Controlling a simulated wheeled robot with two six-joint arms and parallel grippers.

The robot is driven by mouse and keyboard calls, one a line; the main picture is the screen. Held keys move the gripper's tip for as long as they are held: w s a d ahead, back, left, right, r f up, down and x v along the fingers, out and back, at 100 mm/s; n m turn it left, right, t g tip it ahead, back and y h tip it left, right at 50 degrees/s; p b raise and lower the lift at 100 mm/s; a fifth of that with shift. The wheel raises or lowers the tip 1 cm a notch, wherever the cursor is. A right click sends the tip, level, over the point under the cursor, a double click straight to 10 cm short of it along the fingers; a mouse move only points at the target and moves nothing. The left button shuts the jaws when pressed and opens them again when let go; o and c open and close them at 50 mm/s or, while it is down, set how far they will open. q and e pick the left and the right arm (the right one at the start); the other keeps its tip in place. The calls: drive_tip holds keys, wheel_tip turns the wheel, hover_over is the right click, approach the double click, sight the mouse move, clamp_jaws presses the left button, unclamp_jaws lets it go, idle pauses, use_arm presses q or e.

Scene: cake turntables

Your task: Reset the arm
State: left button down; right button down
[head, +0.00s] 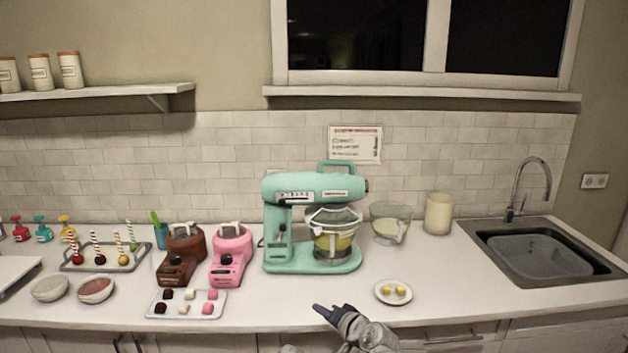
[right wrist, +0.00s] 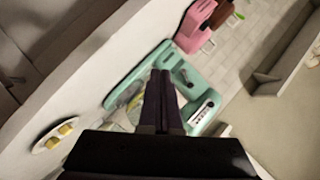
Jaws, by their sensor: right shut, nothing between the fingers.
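In the right wrist view the mint-green stand mixer (right wrist: 185,78) is beyond the fingertips. My left gripper is not in view.
The mixer (head: 315,190) stands mid-counter with a glass bowl (head: 335,240). To its left are a pink machine (head: 231,255), a brown machine (head: 182,255) and a tray of sweets (head: 187,312). A sink (head: 540,258) is at the right. The counter's front middle is clear.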

drive_tip(key=s+d+f+n+g+h, duration=0.6)
drive_tip(key=s+d+f+g, duration=0.5)
drive_tip(key=s+d+f, duration=0.55)
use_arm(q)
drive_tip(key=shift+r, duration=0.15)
use_arm(e)
drive_tip(key=s+a+r+n+h, duration=0.2)
drive_tip(key=s+a, duration=0.4)
drive_tip(key=a, duration=0.6)
drive_tip(key=shift+s+a+r+n+g, duration=0.2)
drive_tip(key=shift+s+r+n+g, duration=0.15)
drive_tip(key=shift+r, duration=0.2)
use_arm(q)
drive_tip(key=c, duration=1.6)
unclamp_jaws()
use_arm(e)
drive_tip(key=shift+w, duration=0.1)
